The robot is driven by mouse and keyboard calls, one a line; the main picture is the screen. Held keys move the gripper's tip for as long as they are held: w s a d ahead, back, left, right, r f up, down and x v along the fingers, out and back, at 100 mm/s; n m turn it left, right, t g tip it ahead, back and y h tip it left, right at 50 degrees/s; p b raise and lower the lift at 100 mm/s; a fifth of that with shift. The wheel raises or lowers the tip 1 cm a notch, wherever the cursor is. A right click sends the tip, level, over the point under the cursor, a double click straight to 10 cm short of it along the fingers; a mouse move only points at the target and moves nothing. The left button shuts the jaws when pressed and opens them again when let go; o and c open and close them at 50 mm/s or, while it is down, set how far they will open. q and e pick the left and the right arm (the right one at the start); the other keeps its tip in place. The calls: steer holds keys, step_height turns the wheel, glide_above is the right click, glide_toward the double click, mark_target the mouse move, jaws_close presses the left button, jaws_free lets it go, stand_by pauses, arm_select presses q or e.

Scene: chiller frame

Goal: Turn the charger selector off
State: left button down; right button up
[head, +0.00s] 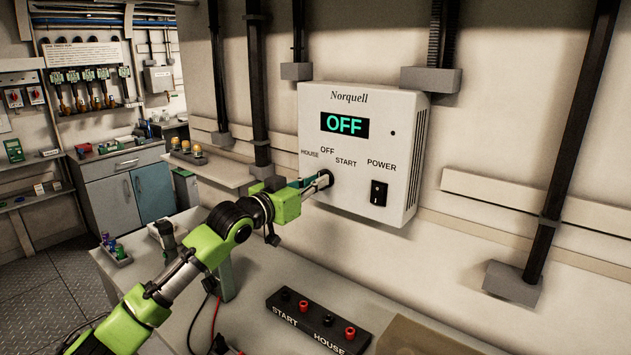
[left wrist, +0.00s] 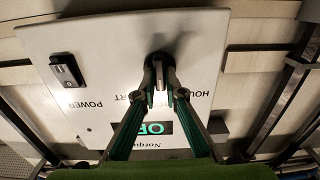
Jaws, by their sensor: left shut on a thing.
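The white charger box (head: 345,195) labelled Norquell is on the wall in the head view. Its display (head: 345,125) reads OFF in green. The selector knob (head: 326,179) sits below the labels HOUSE, OFF and START, mostly hidden by my left gripper (head: 319,184). In the left wrist view the box (left wrist: 98,60) appears upside down, and my left gripper (left wrist: 159,82) is shut on the selector knob (left wrist: 158,64). Which label the knob points to is hard to tell. The black power switch (head: 378,193) is to its right. My right gripper is not in view.
A bench below the box holds a black terminal block (head: 318,322) marked START and HOUSE with red and black posts. Dark vertical conduits (head: 562,130) run along the wall. A grey and blue cabinet (head: 120,190) stands at the left. Space in front of the box is otherwise free.

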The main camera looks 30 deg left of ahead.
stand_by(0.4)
arm_select(q)
steer(key=c, duration=2.1)
jaws_free()
steer(key=s+a, duration=0.1)
steer(key=s, duration=1.1)
